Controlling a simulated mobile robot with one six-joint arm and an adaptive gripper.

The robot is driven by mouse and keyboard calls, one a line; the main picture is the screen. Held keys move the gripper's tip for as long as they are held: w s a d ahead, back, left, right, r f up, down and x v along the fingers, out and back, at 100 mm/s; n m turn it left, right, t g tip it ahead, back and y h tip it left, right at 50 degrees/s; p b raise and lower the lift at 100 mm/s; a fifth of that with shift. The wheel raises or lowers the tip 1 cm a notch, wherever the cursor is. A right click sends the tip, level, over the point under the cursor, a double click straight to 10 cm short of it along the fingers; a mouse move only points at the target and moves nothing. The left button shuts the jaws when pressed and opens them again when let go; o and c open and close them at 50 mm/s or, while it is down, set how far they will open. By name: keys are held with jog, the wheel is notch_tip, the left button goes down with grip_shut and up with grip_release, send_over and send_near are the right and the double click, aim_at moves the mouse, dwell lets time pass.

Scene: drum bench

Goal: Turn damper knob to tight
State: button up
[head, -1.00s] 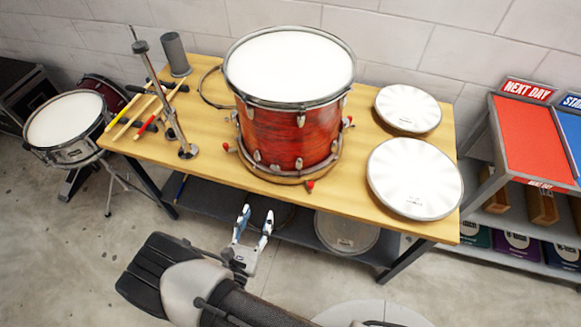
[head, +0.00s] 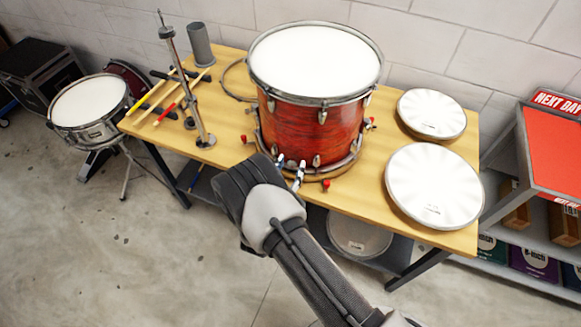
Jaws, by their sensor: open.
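The red drum (head: 318,125) with a white head stands upright on the wooden bench, on a round wooden base. Small red-tipped knobs show around its base, one at the front (head: 326,184), one at the left (head: 243,138) and one at the right. I cannot tell which part is the damper knob. My gripper (head: 290,165) is open, its fingers in front of the drum's lower front, left of the front red knob. I cannot tell whether they touch the drum. My wrist and arm hide part of the bench's front edge.
Two round practice pads (head: 434,185) lie on the bench's right. A metal stand (head: 197,100), a grey cylinder (head: 199,47) and drumsticks (head: 170,100) are on its left. A snare drum (head: 89,110) stands beside the bench. A display rack (head: 550,150) is at the right.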

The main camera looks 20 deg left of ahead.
jog(key=shift+w, duration=0.35)
jog(key=shift+c, duration=0.2)
jog(key=c, duration=1)
jog(key=shift+m, duration=0.4)
jog(key=m+b, duration=0.3)
jog(key=m, duration=0.2)
jog(key=shift+m, duration=0.3)
jog(key=m+b, duration=0.3)
jog(key=m, duration=0.2)
jog(key=shift+m, duration=0.3)
jog(key=shift+r, duration=0.1)
